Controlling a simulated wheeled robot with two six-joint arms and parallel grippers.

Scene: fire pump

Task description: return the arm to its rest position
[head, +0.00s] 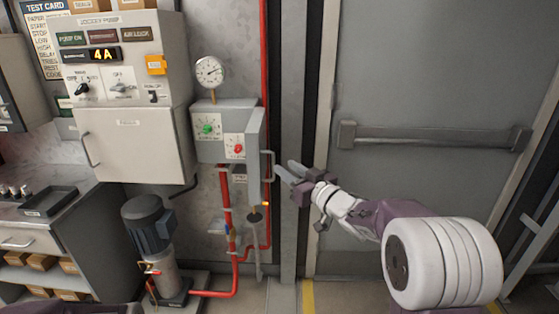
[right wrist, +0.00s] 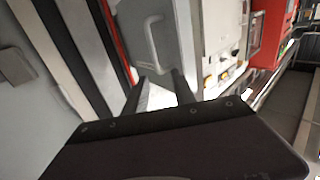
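My right arm reaches in from the lower right in the head view. Its gripper (head: 285,168) is beside the grey handle (head: 268,166) on the swung-out door (head: 255,150) of a small wall box. In the right wrist view the two dark fingers of the right gripper (right wrist: 160,77) are spread apart with nothing held between them. The handle also shows there (right wrist: 152,40), just beyond the fingertips, and looks clear of them. My left gripper is out of view.
The wall box (head: 205,148) shows a green and a red knob. A gauge (head: 210,71) is above it. A control cabinet (head: 125,90) and a pump (head: 150,235) are to the left. A grey door with a push bar (head: 430,138) is behind my right arm.

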